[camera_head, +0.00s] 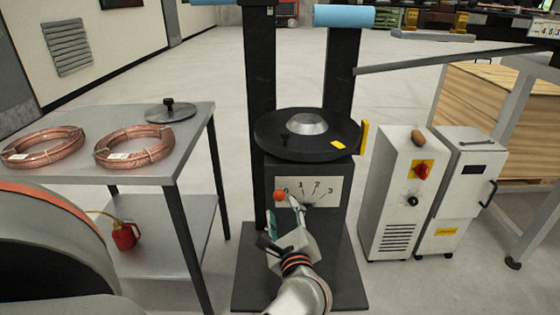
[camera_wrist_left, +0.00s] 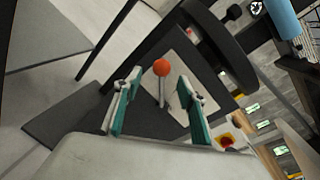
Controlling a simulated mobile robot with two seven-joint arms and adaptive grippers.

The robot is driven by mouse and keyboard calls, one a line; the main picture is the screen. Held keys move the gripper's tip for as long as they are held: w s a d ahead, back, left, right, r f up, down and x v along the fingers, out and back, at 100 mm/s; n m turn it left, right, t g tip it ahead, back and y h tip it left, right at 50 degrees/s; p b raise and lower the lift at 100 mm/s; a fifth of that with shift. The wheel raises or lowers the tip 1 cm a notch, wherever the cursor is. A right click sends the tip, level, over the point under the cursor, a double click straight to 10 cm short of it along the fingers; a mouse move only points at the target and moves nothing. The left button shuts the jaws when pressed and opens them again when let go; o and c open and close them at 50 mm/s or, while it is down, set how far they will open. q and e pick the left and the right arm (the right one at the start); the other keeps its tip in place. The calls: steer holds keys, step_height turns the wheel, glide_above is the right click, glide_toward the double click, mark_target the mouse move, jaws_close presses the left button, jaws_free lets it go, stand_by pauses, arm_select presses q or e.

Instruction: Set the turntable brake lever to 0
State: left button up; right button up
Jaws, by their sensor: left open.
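The turntable (camera_head: 275,140) is a black disc with a silver cone on a dark stand. Below it is a white dial plate (camera_head: 328,185) marked 0, 1, 2, 3. The brake lever has an orange-red ball knob (camera_head: 279,195), which shows at the left of the plate, near the 0 mark; its exact setting is hard to tell. My left gripper (camera_head: 285,207) is in front of the plate, close to the knob. In the left wrist view the knob (camera_wrist_left: 161,68) and its thin rod lie between the open teal fingers (camera_wrist_left: 150,103), with gaps on both sides. My right gripper is not in view.
White cabinets (camera_head: 395,200) stand right of the stand. Two dark posts rise behind the turntable.

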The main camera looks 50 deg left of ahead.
arm_select(q)
steer(key=shift+v, duration=2.2)
